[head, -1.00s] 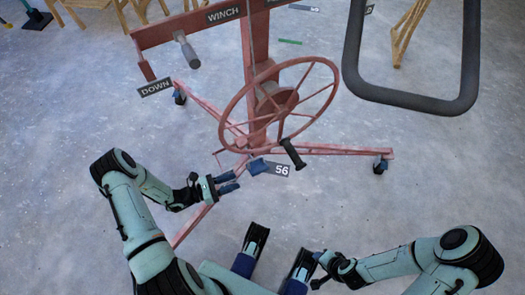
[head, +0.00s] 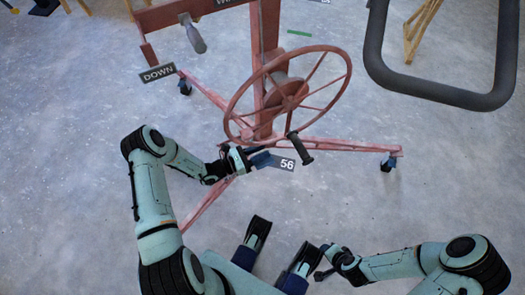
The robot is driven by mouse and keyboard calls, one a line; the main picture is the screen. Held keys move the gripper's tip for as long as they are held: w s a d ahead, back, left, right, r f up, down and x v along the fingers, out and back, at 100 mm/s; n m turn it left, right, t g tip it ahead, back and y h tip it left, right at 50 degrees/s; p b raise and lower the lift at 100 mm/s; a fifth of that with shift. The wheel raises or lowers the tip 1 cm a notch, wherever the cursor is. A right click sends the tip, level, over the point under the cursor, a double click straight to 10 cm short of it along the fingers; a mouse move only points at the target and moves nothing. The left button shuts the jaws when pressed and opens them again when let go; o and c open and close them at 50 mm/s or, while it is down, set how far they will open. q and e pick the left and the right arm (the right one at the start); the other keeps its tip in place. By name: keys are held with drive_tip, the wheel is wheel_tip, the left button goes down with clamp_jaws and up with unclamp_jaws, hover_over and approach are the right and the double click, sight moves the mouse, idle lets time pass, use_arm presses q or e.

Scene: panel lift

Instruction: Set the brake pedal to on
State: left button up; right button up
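My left gripper (head: 257,153) is right at the pedal, reaching in from the left. Its fingers overlap the pedal in the picture, so I cannot tell whether they touch it or how far apart they are. My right gripper (head: 320,268) is low in the head view, well away from the pedal, and its finger gap is unclear.
A red handwheel (head: 232,110) with a dark crank handle (head: 299,147) stands just above the pedal. The lift's legs spread on casters (head: 387,163). A DOWN tag (head: 157,73) hangs at upper left. A dark tubular frame (head: 445,95) is at upper right. Floor at left is clear.

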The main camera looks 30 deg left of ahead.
use_arm(q)
drive_tip(key=shift+w+d, duration=0.25)
drive_tip(key=shift+w, duration=0.1)
drive_tip(key=shift+c, duration=0.3)
clamp_jaws()
drive_tip(key=shift+f, duration=0.1)
